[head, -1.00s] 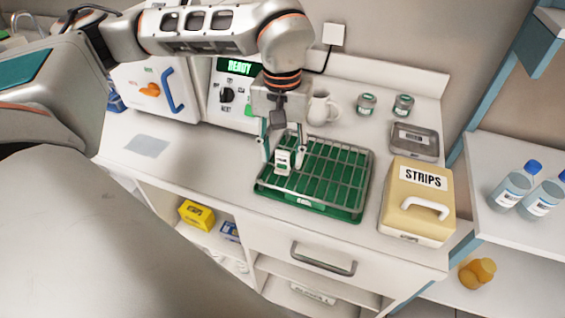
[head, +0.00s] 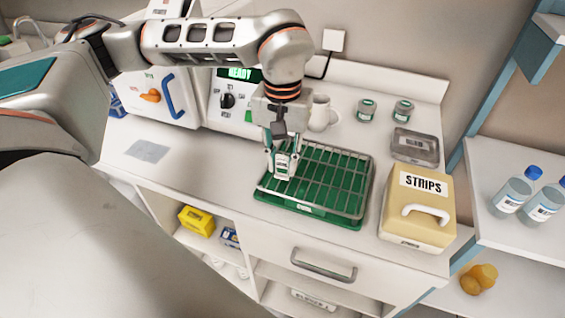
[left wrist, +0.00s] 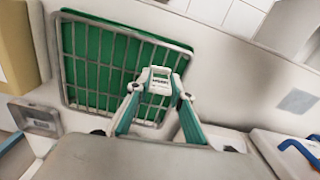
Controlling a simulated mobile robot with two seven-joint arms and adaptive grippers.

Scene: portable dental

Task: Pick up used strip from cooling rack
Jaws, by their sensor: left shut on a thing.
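The used strip (head: 282,163) is a small white piece with a dark label, at the left part of the cooling rack. The cooling rack (head: 343,208) is a wire grid over a green tray on the counter. My left gripper (head: 282,160) points down over the rack's left side and is shut on the strip. In the left wrist view the strip (left wrist: 159,84) sits between the two fingertips (left wrist: 160,92), in front of the grid. I cannot tell whether the strip still touches the rack. My right gripper is not in view.
A tan STRIPS box (head: 420,205) stands right of the rack, with a grey metal case (head: 415,147) behind it. A white mug (head: 322,113) and two small jars (head: 366,110) are at the back. A machine reading READY (head: 238,95) stands behind left.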

